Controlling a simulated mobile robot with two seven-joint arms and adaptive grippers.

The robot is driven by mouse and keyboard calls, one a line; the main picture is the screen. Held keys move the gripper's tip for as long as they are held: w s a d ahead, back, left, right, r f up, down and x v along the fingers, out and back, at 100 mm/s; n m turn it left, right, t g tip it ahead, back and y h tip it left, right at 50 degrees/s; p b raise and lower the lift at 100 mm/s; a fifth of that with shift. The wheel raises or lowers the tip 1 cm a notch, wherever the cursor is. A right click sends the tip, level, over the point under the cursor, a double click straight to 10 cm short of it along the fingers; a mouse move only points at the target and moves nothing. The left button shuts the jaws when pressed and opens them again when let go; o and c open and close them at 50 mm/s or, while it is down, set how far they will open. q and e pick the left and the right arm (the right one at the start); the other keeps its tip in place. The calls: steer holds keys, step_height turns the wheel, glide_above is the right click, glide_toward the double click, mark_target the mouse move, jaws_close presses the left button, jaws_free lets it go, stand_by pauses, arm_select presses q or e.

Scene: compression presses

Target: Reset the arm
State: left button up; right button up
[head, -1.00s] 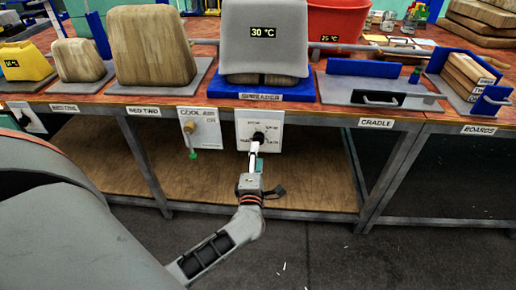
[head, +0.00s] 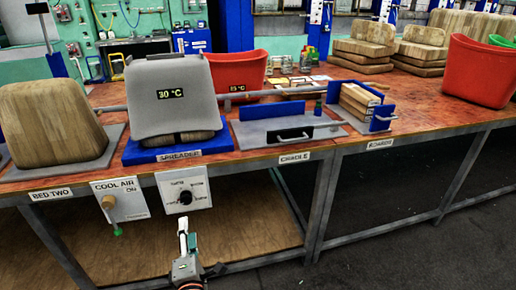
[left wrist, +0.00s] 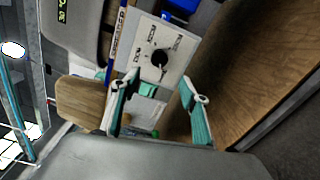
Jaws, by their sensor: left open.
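My left gripper (head: 186,245) is below and in front of the white dial panel (head: 172,200) under the spreader. In the left wrist view the gripper (left wrist: 160,98) is open, with teal pads and nothing between its fingers. The panel's black knob (head: 185,197) is clear of the fingers, and it also shows in the left wrist view (left wrist: 159,58). My right gripper is not in view.
The grey spreader cover (head: 170,97) reads 30 °C on its blue base (head: 150,152). Beside it are the cool air panel (head: 119,202), the cradle (head: 290,128) and the boards rack (head: 383,117). The lower shelf (head: 150,245) lies under the table edge.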

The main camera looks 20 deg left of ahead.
arm_select(q)
steer(key=s+d+r+m+t+h+p, duration=0.25)
steer(key=d+r+m+t+h, duration=0.2)
steer(key=d+r+m, duration=0.35)
steer(key=s+d+f+m+g+h+p, duration=0.25)
steer(key=s+d+m+h+p, duration=0.3)
steer(key=m, duration=0.55)
steer(key=s+d+f+m+g+h+p, duration=0.1)
steer(key=s+d+f+m+g+p, duration=0.1)
steer(key=s+f+m+g, duration=0.5)
steer(key=s+f+m, duration=0.4)
steer(key=s+f, duration=0.1)
steer(key=s, duration=0.3)
steer(key=shift+s+m+h, duration=0.2)
steer(key=shift+m+h, duration=0.2)
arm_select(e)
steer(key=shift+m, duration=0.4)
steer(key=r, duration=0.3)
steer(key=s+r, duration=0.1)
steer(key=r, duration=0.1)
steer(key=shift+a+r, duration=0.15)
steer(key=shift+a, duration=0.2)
